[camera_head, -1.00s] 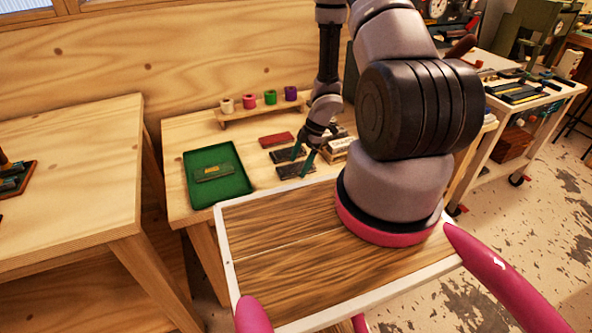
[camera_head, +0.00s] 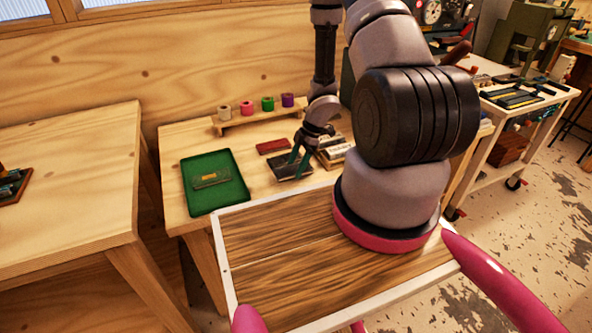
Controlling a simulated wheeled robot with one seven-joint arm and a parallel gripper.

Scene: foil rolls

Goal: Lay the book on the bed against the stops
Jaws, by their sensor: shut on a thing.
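My gripper (camera_head: 299,164) is at the middle of the far workbench, its dark green fingers pointing down. It is shut on a dark, flat book (camera_head: 285,169). The fingers hide part of the book, and I cannot tell whether it is clear of the bench or of another dark book beside it. A red book (camera_head: 273,146) lies just behind, to the left of the fingers. I cannot make out for certain the bed or its stops. At the left edge, a dark machine (camera_head: 12,180) on a dark red base is partly cut off.
A green tray (camera_head: 238,199) holding a dark green piece (camera_head: 210,180) lies at the bench's left. Foil rolls (camera_head: 267,103) stand on a wooden rack (camera_head: 250,116) behind. Small blocks (camera_head: 335,154) lie right of the gripper. The left table (camera_head: 75,190) is mostly bare.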

